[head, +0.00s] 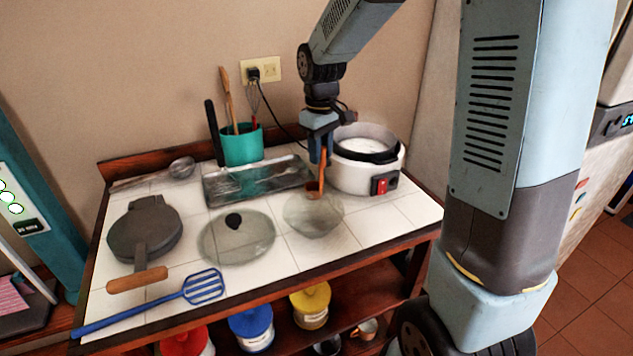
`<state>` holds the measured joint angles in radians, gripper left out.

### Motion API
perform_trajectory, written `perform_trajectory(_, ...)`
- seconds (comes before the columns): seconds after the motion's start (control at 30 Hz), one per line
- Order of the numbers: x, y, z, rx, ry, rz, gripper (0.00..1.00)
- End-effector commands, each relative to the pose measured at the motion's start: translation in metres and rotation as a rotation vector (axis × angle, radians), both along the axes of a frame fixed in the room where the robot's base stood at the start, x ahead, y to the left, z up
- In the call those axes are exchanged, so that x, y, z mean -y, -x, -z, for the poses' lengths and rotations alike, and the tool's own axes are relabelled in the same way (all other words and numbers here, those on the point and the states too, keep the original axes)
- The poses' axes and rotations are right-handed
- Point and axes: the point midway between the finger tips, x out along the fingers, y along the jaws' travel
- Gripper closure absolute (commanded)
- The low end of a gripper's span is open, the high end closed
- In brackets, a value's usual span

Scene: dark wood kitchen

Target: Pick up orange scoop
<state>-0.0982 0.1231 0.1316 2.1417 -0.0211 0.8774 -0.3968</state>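The orange-brown scoop (316,187) is upright, with its handle up and its bowl end at the rim of a clear glass bowl (314,221). I cannot tell whether it rests in the glass bowl or hangs just above it. My gripper (320,160) points straight down over the glass bowl, with its blue fingers at the top of the scoop's handle. The handle's top overlaps the fingers in this view. Whether they are closed on it is too small to tell.
A white rice cooker (366,178) stands close to the right of my gripper. A glass tray (258,183) and teal utensil holder (241,147) are to the left. A glass lid (236,243), waffle iron (144,235) and blue spatula (150,304) lie on the tiled counter (275,280).

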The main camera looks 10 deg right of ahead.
Motion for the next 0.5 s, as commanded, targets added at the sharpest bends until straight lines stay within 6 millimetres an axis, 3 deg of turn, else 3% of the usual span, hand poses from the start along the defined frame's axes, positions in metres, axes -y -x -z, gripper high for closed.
perform_trajectory(0.2, 0.0, 0.0, 0.031, -0.003, 0.001, -0.001, 0.68)
perform_trajectory(0.5, 0.0, 0.0, 0.041, 0.0, 0.0, 0.0, 0.68)
